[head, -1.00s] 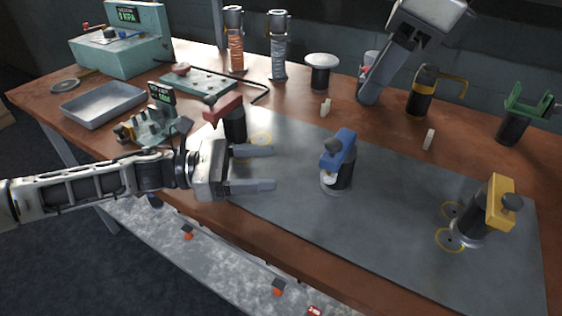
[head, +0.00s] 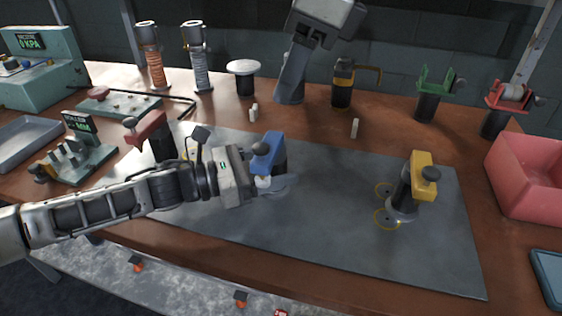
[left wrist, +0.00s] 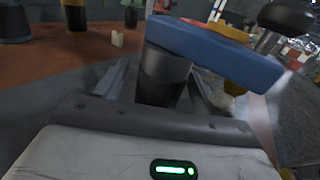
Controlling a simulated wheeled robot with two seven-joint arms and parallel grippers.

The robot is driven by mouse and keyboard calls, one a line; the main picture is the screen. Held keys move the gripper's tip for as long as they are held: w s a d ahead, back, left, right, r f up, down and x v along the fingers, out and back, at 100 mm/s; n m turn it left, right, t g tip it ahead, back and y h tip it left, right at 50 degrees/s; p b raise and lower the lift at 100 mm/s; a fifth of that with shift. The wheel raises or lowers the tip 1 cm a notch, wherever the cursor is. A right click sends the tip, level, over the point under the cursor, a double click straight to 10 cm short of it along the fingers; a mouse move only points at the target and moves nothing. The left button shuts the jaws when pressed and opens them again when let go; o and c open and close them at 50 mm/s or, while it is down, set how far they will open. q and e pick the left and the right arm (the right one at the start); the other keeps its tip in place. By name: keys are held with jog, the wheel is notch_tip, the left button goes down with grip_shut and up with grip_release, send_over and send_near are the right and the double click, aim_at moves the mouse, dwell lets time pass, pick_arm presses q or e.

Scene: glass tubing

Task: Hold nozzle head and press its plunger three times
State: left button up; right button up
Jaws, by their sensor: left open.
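The blue nozzle head (head: 268,150) stands upright on the grey mat (head: 330,230), with a dark cylindrical body and a black knob on its side. My left gripper (head: 280,183) is at its lower part and partly hides it. In the left wrist view the blue head (left wrist: 215,52) lies across the top of the dark body, which sits between the open fingers of my left gripper (left wrist: 160,90). The black knob (left wrist: 288,17) is at upper right there. I cannot tell whether the fingers touch the body.
A yellow-headed tool (head: 422,172) stands right on the mat, a red-headed one (head: 150,127) at left. A pink bin (head: 525,180) is at the right edge. Small pale pieces (head: 355,128) and several stands line the back. The mat's front middle is clear.

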aim_at(261, 145)
pick_arm(q)
jog(key=shift+w+d, duration=0.2)
jog(key=shift+d, duration=0.5)
jog(key=c, duration=1.2)
jog(key=shift+c, duration=0.4)
pick_arm(e)
jog(key=shift+a, duration=0.15)
jog(key=c, duration=0.7)
jog(key=a+h, duration=0.1)
jog(key=a+m+h, duration=0.1)
jog(key=shift+w+a+f+h, duration=0.15)
jog(key=shift+w+a+h, duration=0.15)
jog(key=shift+w, duration=0.05)
grip_shut()
jog(key=shift+m+g+h, duration=0.3)
jog(key=shift+m+h, duration=0.1)
jog(key=shift+h, duration=0.3)
jog(key=shift+a+f, duration=0.2)
jog(key=shift+f, duration=0.85)
jog(key=shift+a+f, duration=0.15)
jog(key=shift+f, duration=0.95)
jog(key=shift+a+f, duration=0.2)
jog(key=shift+f, duration=0.85)
